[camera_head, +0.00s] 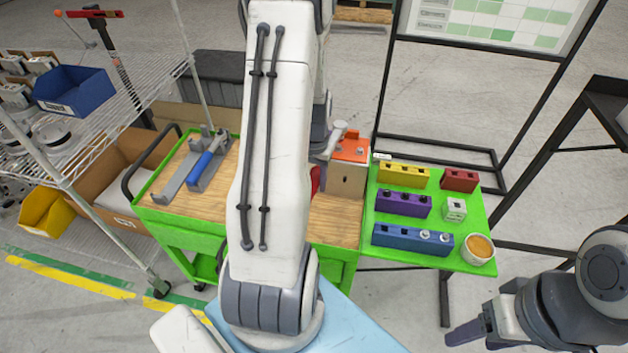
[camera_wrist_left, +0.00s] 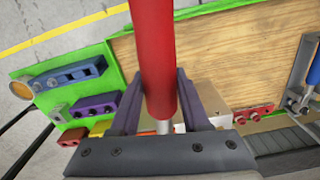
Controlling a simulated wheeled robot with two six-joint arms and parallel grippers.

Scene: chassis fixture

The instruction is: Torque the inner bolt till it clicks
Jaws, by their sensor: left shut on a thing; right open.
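My left gripper (camera_wrist_left: 158,112) is shut on the red handle (camera_wrist_left: 153,50) of a tool, seen close up in the left wrist view. A silver shaft shows below the handle, between the fingers; the tool's working end is hidden. In the head view my left arm covers most of that gripper, and only a sliver of red (camera_head: 315,180) shows beside it. An orange-topped fixture (camera_head: 350,149) stands just right of the arm. I cannot pick out the inner bolt, nor tell whether the tool touches one. My right gripper (camera_head: 468,338) is open and empty at the lower right.
A green side table (camera_head: 376,262) holds yellow (camera_head: 403,175), purple (camera_head: 403,203), red (camera_head: 459,180) and blue blocks (camera_head: 411,239), plus a round cup (camera_head: 478,249). A blue-handled tool (camera_head: 206,164) lies in a grey holder on the wooden bench (camera_head: 335,222). A wire shelf (camera_head: 130,88) stands left.

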